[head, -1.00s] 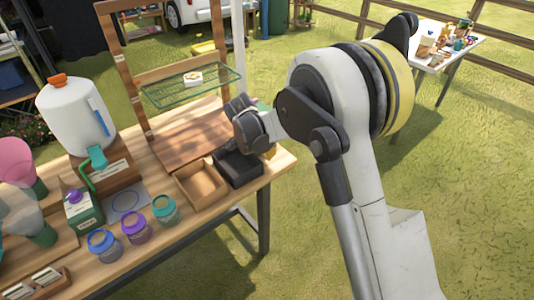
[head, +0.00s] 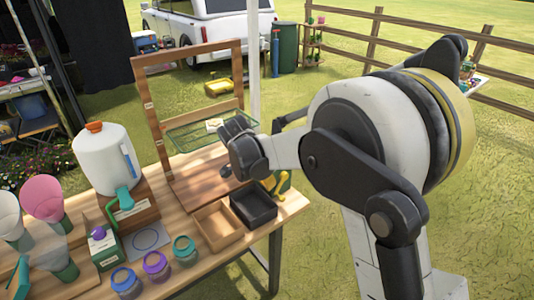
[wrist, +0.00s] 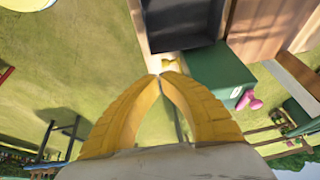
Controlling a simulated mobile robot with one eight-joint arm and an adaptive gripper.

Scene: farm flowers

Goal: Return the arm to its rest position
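My arm rises at the right of the head view, bent over toward the table. My gripper (head: 275,184), with yellow fingers, hangs by the table's right end, just right of the black tray (head: 254,208). In the wrist view the two yellow fingers of my gripper (wrist: 163,74) come together at the tips, with nothing seen held between them. The black tray (wrist: 183,25) is beyond the tips, and a green box (wrist: 214,75) is close to their right. A small yellow thing near the tips is too unclear to name.
The wooden table (head: 205,274) holds a wooden tray (head: 217,226), several jars, a white jug (head: 103,158) and a tall wooden frame (head: 165,115) with a green mesh shelf (head: 190,137). A wooden fence (head: 375,35) stands behind. Grass to the right is open.

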